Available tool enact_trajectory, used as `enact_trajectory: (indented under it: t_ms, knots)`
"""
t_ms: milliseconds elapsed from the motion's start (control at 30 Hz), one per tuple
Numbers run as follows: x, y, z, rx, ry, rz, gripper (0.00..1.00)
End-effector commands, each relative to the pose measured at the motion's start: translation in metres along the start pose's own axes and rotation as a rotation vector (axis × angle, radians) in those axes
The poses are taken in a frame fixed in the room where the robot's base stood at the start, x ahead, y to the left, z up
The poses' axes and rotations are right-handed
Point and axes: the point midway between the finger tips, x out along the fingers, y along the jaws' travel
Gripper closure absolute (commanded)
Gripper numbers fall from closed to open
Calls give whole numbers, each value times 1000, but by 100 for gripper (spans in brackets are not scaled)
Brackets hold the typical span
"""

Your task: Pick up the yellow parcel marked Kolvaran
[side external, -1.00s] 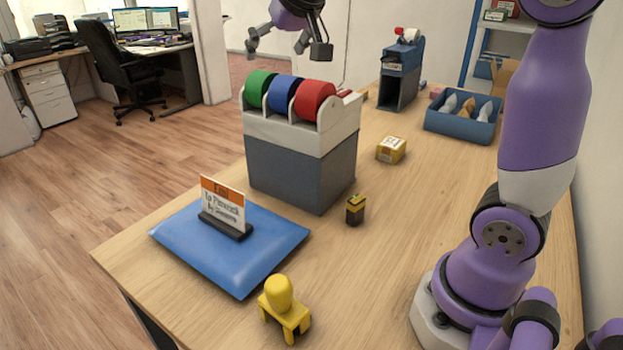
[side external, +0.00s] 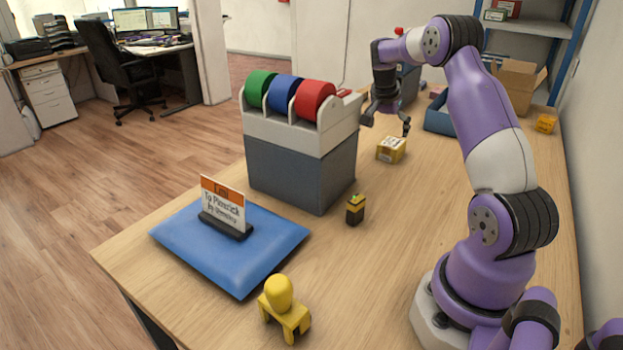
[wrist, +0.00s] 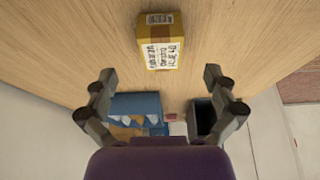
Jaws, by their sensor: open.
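A small yellow parcel (side external: 391,150) with a white label lies on the wooden counter, right of the tape dispenser. In the wrist view the same parcel (wrist: 157,55) sits at top centre, its label print too small to read surely. My gripper (side external: 386,124) is above the parcel, fingers spread and empty. In the wrist view my gripper (wrist: 159,76) has its two fingers either side of the picture, with the parcel further up, not between the tips. Another small yellow parcel (side external: 546,123) is at the back right by a cardboard box.
A grey dispenser (side external: 300,165) with green, blue and red rolls stands close left of my gripper. A blue bin (side external: 438,118) and a dark holder (wrist: 203,117) are behind. A small yellow-black box (side external: 355,210) stands in front; counter near the parcel is clear.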

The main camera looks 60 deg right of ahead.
Motion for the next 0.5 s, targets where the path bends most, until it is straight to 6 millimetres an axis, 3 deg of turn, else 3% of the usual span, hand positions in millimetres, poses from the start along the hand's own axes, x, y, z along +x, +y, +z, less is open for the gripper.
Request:
enact_trajectory:
  t_ms: [267, 500]
  knots:
    - [27, 0, 3, 0, -1, 0, 0]
    - [69, 0, 3, 0, -2, 0, 0]
